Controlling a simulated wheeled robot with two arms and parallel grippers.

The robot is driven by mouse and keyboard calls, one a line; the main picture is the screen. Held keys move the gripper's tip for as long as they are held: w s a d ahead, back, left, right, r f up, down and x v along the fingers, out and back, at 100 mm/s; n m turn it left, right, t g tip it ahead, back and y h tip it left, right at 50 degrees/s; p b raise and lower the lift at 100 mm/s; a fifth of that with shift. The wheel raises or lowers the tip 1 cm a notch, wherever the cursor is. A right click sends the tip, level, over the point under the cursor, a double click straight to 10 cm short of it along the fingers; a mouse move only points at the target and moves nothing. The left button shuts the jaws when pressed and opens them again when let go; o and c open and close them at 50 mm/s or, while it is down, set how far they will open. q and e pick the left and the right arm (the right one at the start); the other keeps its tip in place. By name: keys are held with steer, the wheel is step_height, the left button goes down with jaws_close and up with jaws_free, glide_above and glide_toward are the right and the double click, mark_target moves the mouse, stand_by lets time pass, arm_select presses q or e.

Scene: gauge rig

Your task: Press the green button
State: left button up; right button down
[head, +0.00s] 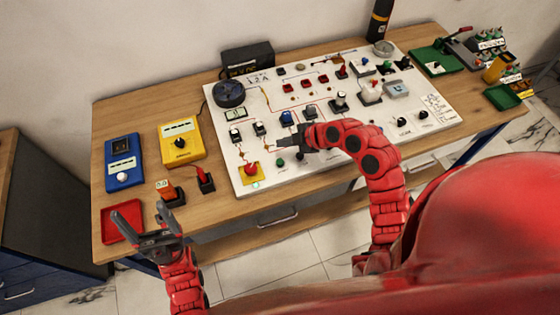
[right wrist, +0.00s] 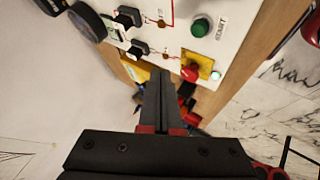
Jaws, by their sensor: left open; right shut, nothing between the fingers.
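The green button (right wrist: 201,26) is a round dome on the white panel (right wrist: 240,20), beside the label START, in the right wrist view. In the head view the green button (head: 280,162) shows small near the panel's front edge, just by my right fingertips. My right gripper (head: 283,156) is shut and empty over the front of the panel. In the right wrist view its fingertips (right wrist: 160,74) point left of and below the button; I see no contact. My left gripper (head: 140,212) is open and empty near the red tray at the table's front left.
A red knob on a yellow plate (head: 251,172) sits left of the button, with a small lit green lamp (head: 255,185) near it. Blue (head: 124,165) and yellow (head: 181,141) meters and a red tray (head: 121,222) stand at left. Switches and knobs crowd the panel behind my right gripper.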

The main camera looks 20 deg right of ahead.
mark_target(280, 162)
step_height(280, 162, down, 6)
steer(key=b, duration=0.3)
steer(key=shift+f+b, duration=0.2)
steer(key=shift+b, duration=0.15)
steer(key=shift+f+b, duration=0.35)
stand_by(1.3)
steer(key=shift+f+b, duration=0.35)
steer(key=shift+b, duration=0.4)
steer(key=shift+f+b, duration=0.5)
steer(key=shift+b, duration=0.25)
stand_by(0.5)
steer(key=shift+r, duration=0.95)
